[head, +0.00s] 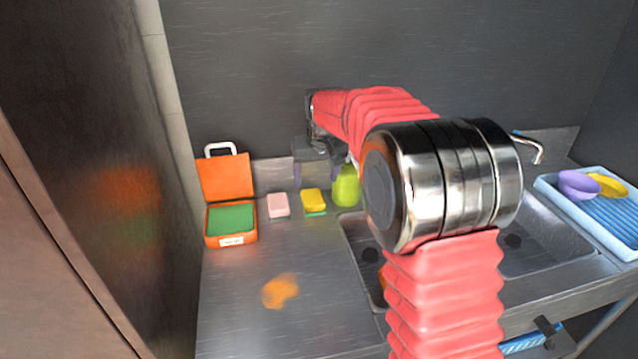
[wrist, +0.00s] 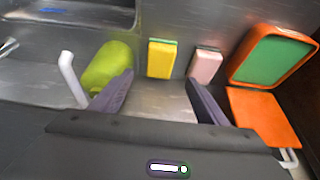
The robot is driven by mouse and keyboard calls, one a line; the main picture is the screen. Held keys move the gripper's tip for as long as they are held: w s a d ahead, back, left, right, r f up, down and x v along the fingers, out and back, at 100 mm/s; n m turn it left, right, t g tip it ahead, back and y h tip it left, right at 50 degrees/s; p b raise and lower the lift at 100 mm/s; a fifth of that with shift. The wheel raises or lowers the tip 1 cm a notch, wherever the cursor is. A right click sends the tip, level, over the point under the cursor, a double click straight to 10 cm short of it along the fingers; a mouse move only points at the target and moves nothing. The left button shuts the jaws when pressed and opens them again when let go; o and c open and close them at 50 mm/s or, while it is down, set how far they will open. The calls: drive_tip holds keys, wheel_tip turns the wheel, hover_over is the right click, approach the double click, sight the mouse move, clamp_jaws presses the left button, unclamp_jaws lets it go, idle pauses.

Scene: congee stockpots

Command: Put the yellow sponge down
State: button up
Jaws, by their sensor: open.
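The yellow sponge (head: 313,198) has a green layer and rests on the steel counter near the back wall, between a pink sponge and a green bottle. In the wrist view the yellow sponge (wrist: 161,60) lies just beyond the gap between my fingertips, with neither finger touching it. My gripper (wrist: 159,78) is open and empty. In the head view my gripper (head: 316,172) hangs close to the back wall, above and behind the yellow sponge; its fingertips are hard to make out there.
The pink sponge (head: 278,206) and the open orange box (head: 210,228) with green inside are to the left. The green bottle (head: 345,188) stands close on the right. Beyond it are the sink (head: 545,245) and a blue rack (head: 605,222) with bowls.

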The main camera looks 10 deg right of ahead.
drive_tip(key=s+r, duration=0.4)
drive_tip(key=s, duration=0.6)
drive_tip(key=s+r, duration=0.4)
drive_tip(key=s, duration=0.7)
drive_tip(key=s+f, duration=0.2)
drive_tip(key=s, duration=0.7)
drive_tip(key=s+f+t, duration=0.1)
drive_tip(key=s+f, duration=0.1)
drive_tip(key=s, duration=0.8)
drive_tip(key=shift+s+a+f, duration=0.2)
drive_tip(key=shift+s+f, duration=0.05)
drive_tip(key=shift+o, duration=0.5)
